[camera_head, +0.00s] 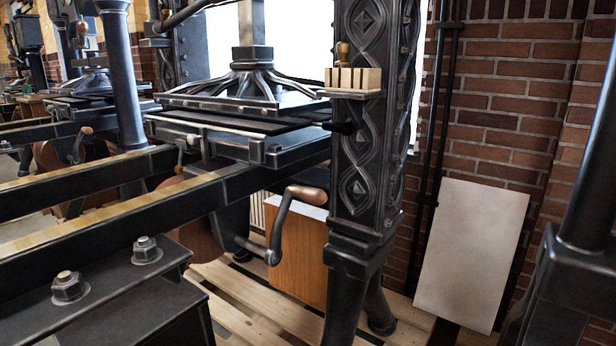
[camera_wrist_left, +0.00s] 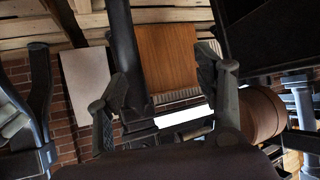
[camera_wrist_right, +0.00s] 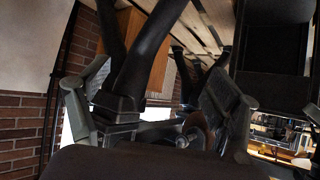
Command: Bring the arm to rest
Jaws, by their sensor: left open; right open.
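A black iron hand press (camera_head: 365,130) stands in the head view, with a crank (camera_head: 280,225) that has a wooden grip (camera_head: 307,195) at its lower front. Neither of my grippers shows in the head view. In the left wrist view my left gripper (camera_wrist_left: 165,95) is open, with its fingers spread and nothing between them; a wooden panel (camera_wrist_left: 167,55) shows behind the gap. In the right wrist view my right gripper (camera_wrist_right: 152,105) is open and empty. Dark press parts (camera_wrist_right: 148,60) show behind its fingers; how far off they are is hard to tell.
A small wooden rack (camera_head: 354,80) with a knobbed tool sits on a ledge of the press column. A pale board (camera_head: 470,250) leans on the brick wall (camera_head: 500,130) at the right. Long dark rails (camera_head: 100,215) cross the left. Slatted pallet wood (camera_head: 245,300) lies underneath.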

